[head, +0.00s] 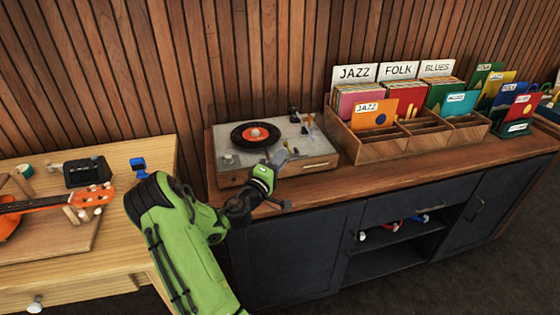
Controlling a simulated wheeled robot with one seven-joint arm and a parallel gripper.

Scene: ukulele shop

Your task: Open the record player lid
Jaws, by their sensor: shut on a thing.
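The record player (226,174) stands on the dark cabinet's wooden top, with a wooden body and a grey top plate. A black record with an orange-red label (256,134) lies on it. The lid is not clearly visible as a separate surface; it may be clear, and I cannot tell its angle. My gripper (283,154), on the green arm, is at the player's front edge, right of the record. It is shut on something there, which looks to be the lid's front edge. The wrist hides part of the player's front, and the contact is too small to see well.
A wooden record rack (385,147) with JAZZ, FOLK and BLUES cards stands close to the player's right. A wooden workbench (112,225) with an orange ukulele (42,206) and a black box (88,172) is at left. A slatted wall is behind.

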